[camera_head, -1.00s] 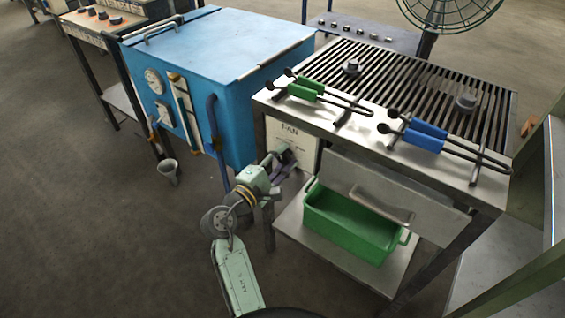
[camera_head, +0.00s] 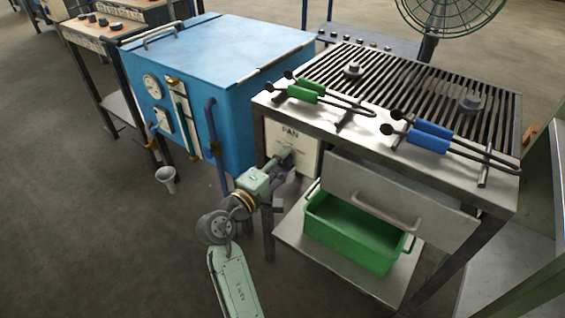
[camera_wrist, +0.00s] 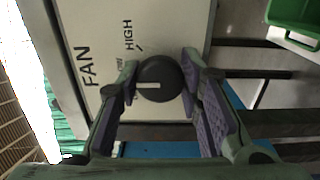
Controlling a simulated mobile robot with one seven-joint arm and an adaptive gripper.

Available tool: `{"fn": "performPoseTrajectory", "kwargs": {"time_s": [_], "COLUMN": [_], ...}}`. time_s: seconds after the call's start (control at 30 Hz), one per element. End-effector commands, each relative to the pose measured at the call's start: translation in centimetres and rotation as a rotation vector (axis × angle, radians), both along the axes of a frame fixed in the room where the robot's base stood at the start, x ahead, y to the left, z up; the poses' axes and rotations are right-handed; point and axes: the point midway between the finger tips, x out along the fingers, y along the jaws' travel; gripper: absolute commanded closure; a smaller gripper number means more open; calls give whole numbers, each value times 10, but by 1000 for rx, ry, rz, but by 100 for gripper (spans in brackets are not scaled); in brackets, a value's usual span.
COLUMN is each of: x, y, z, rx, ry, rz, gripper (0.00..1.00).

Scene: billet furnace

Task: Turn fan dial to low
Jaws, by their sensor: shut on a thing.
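The fan dial (camera_wrist: 160,72) is a dark round knob with a pale pointer line. It sits on a white panel (camera_wrist: 90,20) marked FAN and HIGH, with another label partly hidden. My gripper (camera_wrist: 159,80) has one finger on each side of the dial and is shut on it. In the wrist view the pointer line points left, towards the partly hidden label's side and not at HIGH. In the head view the panel (camera_head: 306,145) is on the front of the grill table, and my gripper (camera_head: 285,160) hides the dial.
The grill table (camera_head: 340,124) has green tongs (camera_head: 300,92) and blue tongs (camera_head: 425,138) on top. Below are a drawer front (camera_head: 400,195) and a green bin (camera_head: 350,236). A blue tank (camera_head: 230,70) stands close on the left.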

Motion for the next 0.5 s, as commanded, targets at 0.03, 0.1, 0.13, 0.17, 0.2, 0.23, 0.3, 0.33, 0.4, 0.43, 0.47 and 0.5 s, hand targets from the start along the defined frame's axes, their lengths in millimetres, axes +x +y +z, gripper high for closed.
{"fn": "performPoseTrajectory", "kwargs": {"time_s": [0.03,0.1,0.13,0.17,0.2,0.23,0.3,0.33,0.4,0.43,0.47,0.5], "x": [0,0,0,0,0,0,0,0,0,0,0,0], "y": [0,0,0,0,0,0,0,0,0,0,0,0], "z": [0,0,0,0,0,0,0,0,0,0,0,0], "rx": [1,1,0,0,-1,-1,-1,-1,-1,-1,-1,-1], "ry": [1,1,1,1,1,1,1,1,1,1,1,1], "rz": [0,0,0,0,0,0,0,0,0,0,0,0], "gripper": [95,95,95,65,62,60,56,54,49,47,46,46]}}
